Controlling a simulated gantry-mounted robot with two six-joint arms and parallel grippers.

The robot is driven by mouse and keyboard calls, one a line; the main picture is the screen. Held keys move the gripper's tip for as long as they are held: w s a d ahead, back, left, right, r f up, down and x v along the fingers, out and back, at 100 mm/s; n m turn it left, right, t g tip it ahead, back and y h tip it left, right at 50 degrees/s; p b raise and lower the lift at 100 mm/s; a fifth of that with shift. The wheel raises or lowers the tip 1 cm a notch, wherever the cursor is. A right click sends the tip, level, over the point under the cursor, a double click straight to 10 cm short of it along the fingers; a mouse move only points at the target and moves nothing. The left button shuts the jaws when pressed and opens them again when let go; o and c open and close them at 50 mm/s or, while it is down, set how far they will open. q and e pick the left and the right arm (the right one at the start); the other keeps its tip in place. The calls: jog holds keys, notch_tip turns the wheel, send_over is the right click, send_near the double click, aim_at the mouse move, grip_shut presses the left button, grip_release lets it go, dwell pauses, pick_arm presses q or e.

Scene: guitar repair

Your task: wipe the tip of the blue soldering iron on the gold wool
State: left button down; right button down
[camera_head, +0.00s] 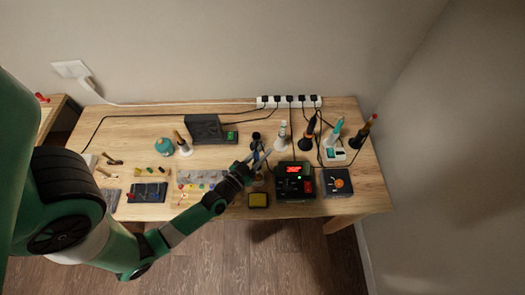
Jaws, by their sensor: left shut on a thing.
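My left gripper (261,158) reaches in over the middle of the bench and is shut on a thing. A slim blue-grey shape shows at its fingertips; whether that is the blue soldering iron or part of the fingers is too small to tell. A dark stand (256,142) is just behind the fingers. A yellow pad in a small black tray (258,199) sits at the front edge, below the gripper; I cannot tell whether it is the gold wool. The area beside the wrist is partly hidden. My right gripper is not in view.
A black station with a red display (294,180) stands right of the gripper, with a dark box (337,182) beside it. Several irons in stands, including a teal-handled one (334,131), and a power strip (289,102) with cables line the back. Small parts lie left.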

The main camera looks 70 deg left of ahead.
pick_arm(q)
jog(key=shift+f, duration=0.15)
dwell(0.5)
jog(key=shift+f+b, duration=0.35)
jog(key=shift+f, duration=0.2)
dwell(0.3)
jog(key=shift+s+a+b, duration=0.1)
jog(key=shift+s+b, duration=0.2)
jog(key=shift+b, duration=0.25)
